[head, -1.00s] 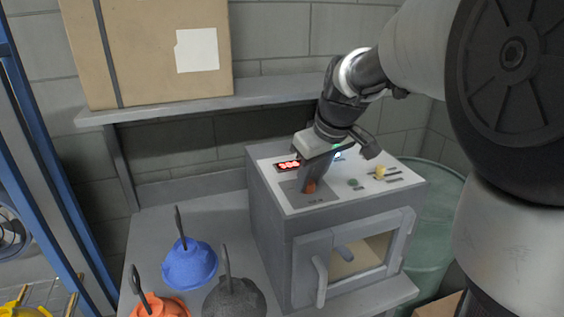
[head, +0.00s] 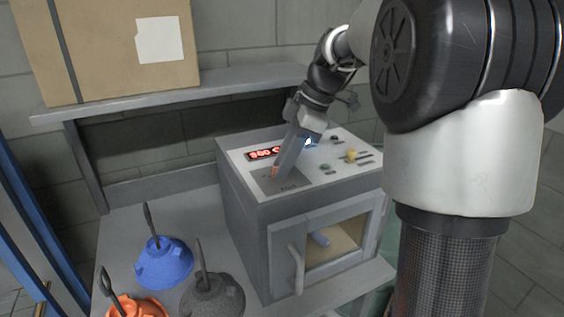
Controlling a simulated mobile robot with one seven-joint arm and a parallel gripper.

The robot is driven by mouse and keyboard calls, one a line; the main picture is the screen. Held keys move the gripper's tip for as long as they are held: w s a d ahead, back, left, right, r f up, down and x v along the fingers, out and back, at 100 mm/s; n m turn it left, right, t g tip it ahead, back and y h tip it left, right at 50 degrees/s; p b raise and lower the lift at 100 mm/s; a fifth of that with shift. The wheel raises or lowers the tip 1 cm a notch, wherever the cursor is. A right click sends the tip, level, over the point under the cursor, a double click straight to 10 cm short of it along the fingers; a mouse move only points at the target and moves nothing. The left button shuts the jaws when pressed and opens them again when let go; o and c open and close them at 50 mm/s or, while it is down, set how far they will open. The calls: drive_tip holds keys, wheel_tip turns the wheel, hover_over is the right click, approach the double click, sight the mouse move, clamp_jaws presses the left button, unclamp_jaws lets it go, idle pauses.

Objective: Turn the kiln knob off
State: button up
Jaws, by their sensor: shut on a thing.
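The grey kiln (head: 243,215) stands on the bench, with a white control panel (head: 312,172) on its sloping top. A red digital display (head: 263,154) is lit on the panel. My gripper (head: 277,174) reaches down to the front left part of the panel, over a dark square plate. The way the knob points cannot be made out.
A shelf (head: 120,101) with a cardboard box (head: 108,50) is behind. The kiln door has a handle (head: 297,268).

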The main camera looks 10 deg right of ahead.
drive_tip(key=n, duration=0.1)
drive_tip(key=n+g+p, duration=0.1)
drive_tip(key=n, duration=0.1)
drive_tip(key=n+g, duration=0.1)
drive_tip(key=shift+w+n, duration=0.25)
drive_tip(key=shift+n, duration=0.15)
drive_tip(key=shift+p, duration=0.3)
drive_tip(key=o, duration=1)
drive_tip(key=shift+o, duration=0.2)
drive_tip(key=p+v, duration=0.3)
drive_tip(key=v, duration=1.4)
drive_tip(key=shift+d+r, duration=0.15)
drive_tip(key=shift+r, duration=0.05)
